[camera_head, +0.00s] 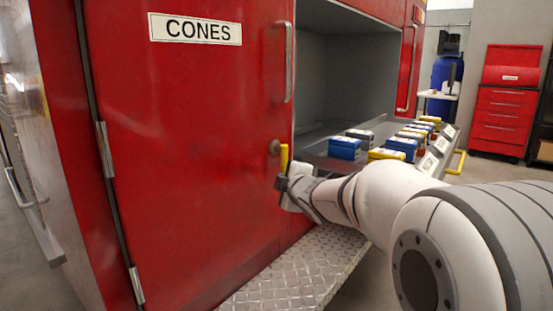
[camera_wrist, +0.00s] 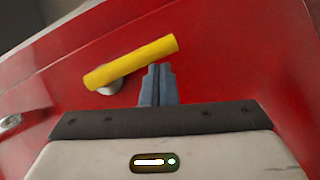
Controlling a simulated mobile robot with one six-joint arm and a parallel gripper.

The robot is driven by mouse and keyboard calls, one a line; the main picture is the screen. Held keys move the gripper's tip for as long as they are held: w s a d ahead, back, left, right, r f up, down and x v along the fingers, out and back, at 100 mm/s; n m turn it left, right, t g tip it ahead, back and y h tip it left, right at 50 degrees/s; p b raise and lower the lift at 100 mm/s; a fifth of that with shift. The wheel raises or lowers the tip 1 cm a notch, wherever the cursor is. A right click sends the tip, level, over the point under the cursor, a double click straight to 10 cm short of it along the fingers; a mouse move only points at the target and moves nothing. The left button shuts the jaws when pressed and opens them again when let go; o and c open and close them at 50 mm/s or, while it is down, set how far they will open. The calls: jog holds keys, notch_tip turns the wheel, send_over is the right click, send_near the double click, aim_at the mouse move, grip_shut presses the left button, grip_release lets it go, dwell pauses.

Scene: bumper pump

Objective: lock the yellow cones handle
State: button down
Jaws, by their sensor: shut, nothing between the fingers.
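The red door marked CONES (camera_head: 190,150) stands shut or nearly so on the left in the head view. Its yellow handle (camera_head: 284,158) is near the door's right edge and points roughly up and down there. In the wrist view the yellow handle (camera_wrist: 130,62) lies across the picture, tilted, with its pivot near its left end. My gripper (camera_head: 281,180) is at the lower part of the handle. In the wrist view my gripper (camera_wrist: 157,72) is shut and empty, its tips just below the handle's right half. I cannot tell whether they touch it.
An open compartment (camera_head: 345,90) is right of the door. A pulled-out tray (camera_head: 330,160) holds several blue and yellow boxes (camera_head: 345,147). A diamond-plate step (camera_head: 295,270) lies below. A grey vertical grab bar (camera_head: 288,62) is above the handle. A red tool cabinet (camera_head: 503,110) stands far right.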

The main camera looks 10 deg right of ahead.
jog(key=s, duration=1.3)
jog(key=shift+a+f+p, duration=0.25)
jog(key=shift+a+p, duration=0.1)
jog(key=shift+a, duration=0.05)
jog(key=shift+w, duration=0.1)
jog(key=s+d+r+m+g+h+p, duration=0.45)
jog(key=s+r+m+p, duration=0.35)
jog(key=p, duration=1)
jog(key=s+r+m+g+p, duration=0.4)
jog(key=s+r+p, duration=0.1)
jog(key=s+p, duration=0.2)
jog(key=s+a+r+m+g+y+p, duration=0.1)
jog(key=s+r+m+g+p, duration=0.3)
jog(key=s+p, duration=0.4)
jog(key=shift+a+r+m+p, duration=0.2)
jog(key=shift+r+m+p, duration=0.15)
jog(key=shift+p, duration=0.6)
jog(key=shift+g+y, duration=0.25)
